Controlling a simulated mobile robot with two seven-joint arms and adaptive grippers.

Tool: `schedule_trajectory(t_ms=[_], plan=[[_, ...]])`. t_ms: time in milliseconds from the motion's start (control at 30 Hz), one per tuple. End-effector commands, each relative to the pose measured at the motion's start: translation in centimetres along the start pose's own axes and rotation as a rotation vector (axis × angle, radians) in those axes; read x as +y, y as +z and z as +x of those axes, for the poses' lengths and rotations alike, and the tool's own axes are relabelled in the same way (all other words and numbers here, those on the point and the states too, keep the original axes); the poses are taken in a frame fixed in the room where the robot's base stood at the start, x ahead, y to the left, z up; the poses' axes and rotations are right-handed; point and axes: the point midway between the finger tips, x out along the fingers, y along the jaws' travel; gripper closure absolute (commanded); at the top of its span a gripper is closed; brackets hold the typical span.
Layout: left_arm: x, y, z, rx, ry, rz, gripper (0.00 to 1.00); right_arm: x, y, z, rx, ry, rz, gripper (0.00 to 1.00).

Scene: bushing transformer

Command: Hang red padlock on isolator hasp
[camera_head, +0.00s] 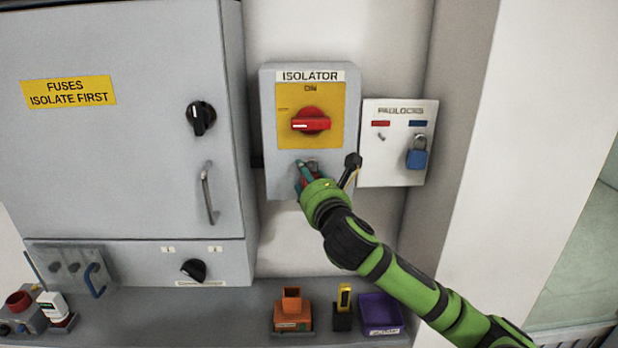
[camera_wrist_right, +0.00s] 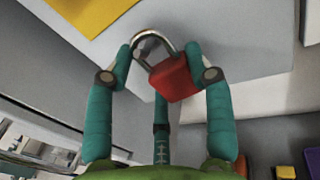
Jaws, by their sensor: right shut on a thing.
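The grey isolator box (camera_head: 268,130) hangs on the wall with a yellow plate and a red rotary handle (camera_head: 311,122), its white mark pointing left, away from ON. My right gripper (camera_head: 308,170) is at the box's lower front and hides the hasp area. In the wrist view, its teal fingers (camera_wrist_right: 162,60) are shut on the red padlock (camera_wrist_right: 174,78). The padlock is tilted, its metal shackle (camera_wrist_right: 152,40) toward the grey box face. I cannot tell whether the shackle passes through the hasp. My left gripper is not in view.
The padlock board (camera_head: 395,180) to the right holds a blue padlock (camera_head: 416,158); its red-marked peg is empty. A fuse cabinet (camera_head: 120,150) stands left. The shelf below carries an orange holder (camera_head: 292,318), a yellow device (camera_head: 344,297) and a purple tray (camera_head: 382,329).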

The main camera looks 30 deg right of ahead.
Motion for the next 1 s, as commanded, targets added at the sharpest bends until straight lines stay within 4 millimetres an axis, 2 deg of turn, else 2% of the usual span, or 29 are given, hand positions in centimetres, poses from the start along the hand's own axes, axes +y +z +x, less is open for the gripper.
schedule_trajectory(t_ms=[467, 500, 567, 1000], plan=[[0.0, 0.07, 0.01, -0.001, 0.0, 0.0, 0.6, -0.01, 0.02, 0.0, -0.001, 0.0, 0.0, 0.82], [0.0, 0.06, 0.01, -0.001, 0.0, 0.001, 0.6, -0.01, 0.02, -0.01, -0.001, 0.0, 0.0, 0.43], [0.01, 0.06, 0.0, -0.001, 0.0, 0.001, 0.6, 0.0, 0.02, -0.01, -0.001, 0.0, 0.0, 0.19], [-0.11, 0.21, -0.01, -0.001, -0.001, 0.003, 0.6, -0.01, -0.06, -0.52, 0.0, 0.0, -0.002, 0.19]])
